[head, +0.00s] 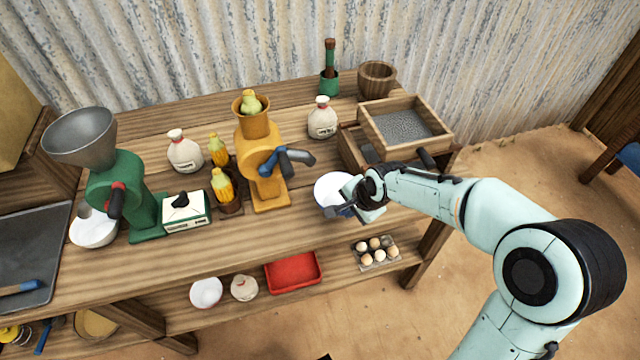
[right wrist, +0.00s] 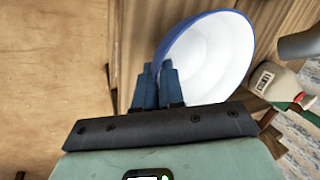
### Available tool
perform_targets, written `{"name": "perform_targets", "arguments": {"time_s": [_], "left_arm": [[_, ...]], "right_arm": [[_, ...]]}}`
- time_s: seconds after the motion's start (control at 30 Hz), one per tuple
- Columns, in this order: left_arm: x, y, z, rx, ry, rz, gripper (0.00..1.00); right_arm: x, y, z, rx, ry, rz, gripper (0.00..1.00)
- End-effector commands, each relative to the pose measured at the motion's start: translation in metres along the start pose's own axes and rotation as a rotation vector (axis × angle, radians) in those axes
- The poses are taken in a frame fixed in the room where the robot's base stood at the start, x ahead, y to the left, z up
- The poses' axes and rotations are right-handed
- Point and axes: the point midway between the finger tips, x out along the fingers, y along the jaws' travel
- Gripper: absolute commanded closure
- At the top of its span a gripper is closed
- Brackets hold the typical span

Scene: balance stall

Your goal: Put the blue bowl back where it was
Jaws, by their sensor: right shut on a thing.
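The blue bowl (head: 332,190) is white inside with a blue rim and outside. It is at the right part of the wooden table (head: 300,238), by the front edge, to the right of the yellow grinder. My right gripper (head: 355,198) is shut on its near-right rim. In the right wrist view the bowl (right wrist: 207,58) looks tilted, with the fingertips (right wrist: 158,82) pinching its rim. I cannot tell whether the bowl touches the tabletop. My left gripper is not in view.
The yellow grinder (head: 259,155) and a green grinder (head: 128,190) stand to the left. Wooden sieve trays (head: 440,135) and a white sack (head: 322,118) stand behind the bowl. The lower shelf holds a red tray (head: 293,272) and eggs (head: 376,250).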

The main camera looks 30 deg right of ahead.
Motion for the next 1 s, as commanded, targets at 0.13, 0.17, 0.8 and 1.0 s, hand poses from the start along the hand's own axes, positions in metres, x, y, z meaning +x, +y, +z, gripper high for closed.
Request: {"name": "perform_targets", "arguments": {"time_s": [0.13, 0.17, 0.8, 1.0], "left_arm": [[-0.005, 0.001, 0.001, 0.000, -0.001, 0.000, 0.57], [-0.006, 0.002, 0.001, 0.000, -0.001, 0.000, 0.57], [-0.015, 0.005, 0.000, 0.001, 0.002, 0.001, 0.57], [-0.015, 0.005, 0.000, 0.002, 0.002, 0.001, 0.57]], "right_arm": [[0.017, -0.039, -0.001, -0.002, -0.003, -0.001, 1.00], [0.020, -0.047, -0.002, -0.001, -0.004, -0.001, 1.00], [0.071, -0.090, -0.005, 0.002, -0.002, 0.004, 1.00], [0.076, -0.088, -0.005, 0.000, 0.000, -0.001, 1.00]]}}
